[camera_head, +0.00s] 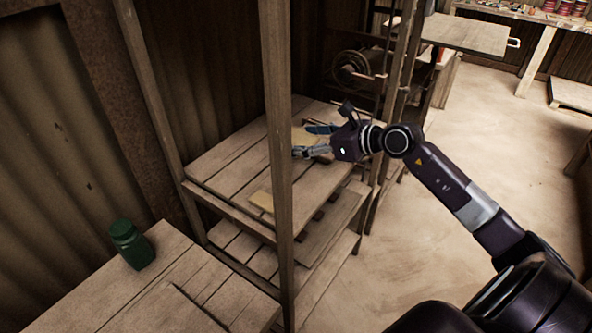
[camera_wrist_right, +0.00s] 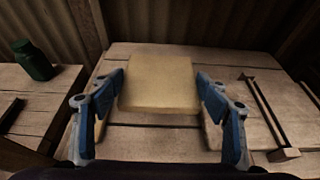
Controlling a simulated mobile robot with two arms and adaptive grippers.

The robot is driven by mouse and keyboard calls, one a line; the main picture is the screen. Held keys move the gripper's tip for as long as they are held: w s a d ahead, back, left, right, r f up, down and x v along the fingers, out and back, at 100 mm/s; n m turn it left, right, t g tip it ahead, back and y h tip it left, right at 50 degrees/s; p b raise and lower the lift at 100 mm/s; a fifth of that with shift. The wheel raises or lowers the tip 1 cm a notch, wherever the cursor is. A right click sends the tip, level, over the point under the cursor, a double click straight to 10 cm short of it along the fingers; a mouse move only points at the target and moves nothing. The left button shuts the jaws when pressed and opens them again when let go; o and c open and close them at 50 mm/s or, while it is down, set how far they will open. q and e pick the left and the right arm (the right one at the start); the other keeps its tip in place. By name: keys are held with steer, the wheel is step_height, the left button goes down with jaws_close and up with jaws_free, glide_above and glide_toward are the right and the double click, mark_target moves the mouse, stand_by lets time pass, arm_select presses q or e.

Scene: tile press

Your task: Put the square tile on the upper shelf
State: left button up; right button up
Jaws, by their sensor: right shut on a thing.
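A pale yellow square tile (camera_wrist_right: 160,82) sits between the fingers of my right gripper (camera_wrist_right: 161,92) in the wrist view. In the head view the tile (camera_head: 303,136) shows partly behind the gripper (camera_head: 309,142) and the shelf post. The gripper is shut on the tile's two sides. It is over the upper shelf (camera_head: 232,160), a board of wooden slats. I cannot tell whether the tile touches the slats. Another pale flat piece (camera_head: 262,200) lies near the shelf's front edge. My left gripper is not in view.
A wooden post (camera_head: 278,130) stands at the shelf's front. A lower shelf (camera_head: 238,248) lies beneath. A green jar (camera_head: 131,245) stands on a wooden table at the left. A thin dark bar (camera_wrist_right: 264,112) lies right of the tile in the wrist view.

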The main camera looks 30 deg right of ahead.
glide_above(301, 180)
step_height(301, 180, down, 6)
steer(key=shift+w, duration=0.15)
steer(key=shift+f, duration=0.6)
step_height(301, 180, down, 4)
steer(key=shift+f, duration=0.1)
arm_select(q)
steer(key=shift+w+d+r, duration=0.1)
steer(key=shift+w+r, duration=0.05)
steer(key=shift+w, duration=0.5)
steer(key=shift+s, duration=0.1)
arm_select(e)
steer(key=shift+f, duration=0.1)
steer(key=o, duration=1.3)
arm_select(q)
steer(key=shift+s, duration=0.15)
arm_select(e)
steer(key=shift+o, duration=0.4)
